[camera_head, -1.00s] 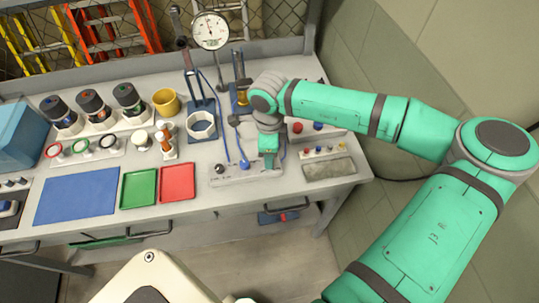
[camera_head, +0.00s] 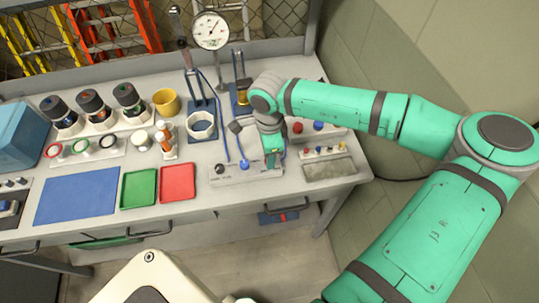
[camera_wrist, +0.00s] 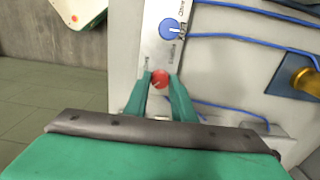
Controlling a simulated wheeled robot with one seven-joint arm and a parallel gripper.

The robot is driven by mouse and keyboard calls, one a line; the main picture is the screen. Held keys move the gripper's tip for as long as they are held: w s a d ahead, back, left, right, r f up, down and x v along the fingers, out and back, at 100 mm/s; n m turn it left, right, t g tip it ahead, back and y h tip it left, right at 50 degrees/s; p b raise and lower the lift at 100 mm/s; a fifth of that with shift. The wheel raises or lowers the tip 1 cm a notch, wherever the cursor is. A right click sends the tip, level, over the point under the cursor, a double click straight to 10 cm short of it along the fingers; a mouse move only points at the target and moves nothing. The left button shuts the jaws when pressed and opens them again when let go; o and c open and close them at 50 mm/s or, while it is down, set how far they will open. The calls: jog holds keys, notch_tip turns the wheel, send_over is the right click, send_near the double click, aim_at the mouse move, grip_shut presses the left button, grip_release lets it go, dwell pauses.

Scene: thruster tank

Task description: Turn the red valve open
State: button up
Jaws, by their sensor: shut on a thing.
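The red valve (camera_wrist: 160,78) is a small round knob on a pale panel (camera_wrist: 155,48) in the wrist view. My gripper (camera_wrist: 160,88) is shut on it, with one green finger on each side.
A black knob (camera_head: 219,169) is at the block's left end. To its left are a red tray (camera_head: 177,182), a green tray (camera_head: 138,187) and a blue mat (camera_head: 77,196). A gauge (camera_head: 210,30) stands behind. A small block with coloured knobs (camera_head: 323,152) is on the right.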

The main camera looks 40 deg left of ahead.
jog(key=o, duration=1.1)
jog(key=shift+s, duration=0.1)
jog(key=shift+c, duration=0.2)
notch_tip(320, 180, up, 11)
jog(key=shift+f, duration=0.1)
